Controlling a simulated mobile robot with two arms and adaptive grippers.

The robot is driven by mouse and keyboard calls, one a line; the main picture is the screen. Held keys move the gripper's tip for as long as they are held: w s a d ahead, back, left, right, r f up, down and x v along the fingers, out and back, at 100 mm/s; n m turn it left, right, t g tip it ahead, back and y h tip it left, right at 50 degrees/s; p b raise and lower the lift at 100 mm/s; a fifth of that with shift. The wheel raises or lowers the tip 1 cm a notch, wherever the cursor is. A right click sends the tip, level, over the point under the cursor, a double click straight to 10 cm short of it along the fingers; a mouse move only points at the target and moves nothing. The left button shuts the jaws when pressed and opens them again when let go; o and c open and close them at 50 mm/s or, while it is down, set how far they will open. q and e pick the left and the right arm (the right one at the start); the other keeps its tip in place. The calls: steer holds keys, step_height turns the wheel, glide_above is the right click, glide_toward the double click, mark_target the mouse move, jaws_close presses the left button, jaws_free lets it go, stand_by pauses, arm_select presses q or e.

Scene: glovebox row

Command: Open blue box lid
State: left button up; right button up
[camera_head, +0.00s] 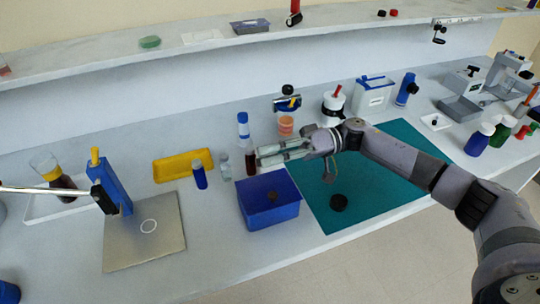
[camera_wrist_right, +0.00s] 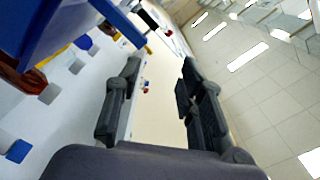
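The blue box (camera_head: 272,214) stands on the bench at the left edge of the teal mat. A blue edge, probably the box (camera_wrist_right: 62,22), fills that view's upper left corner. My left gripper cannot be made out in the head view.
Small bottles (camera_head: 243,130) and a dark red vial (camera_head: 250,163) stand close by the right fingers. A yellow tray (camera_head: 183,165) and blue vial (camera_head: 200,176) are left of the box.

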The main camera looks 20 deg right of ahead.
jaws_close()
stand_by(0.8)
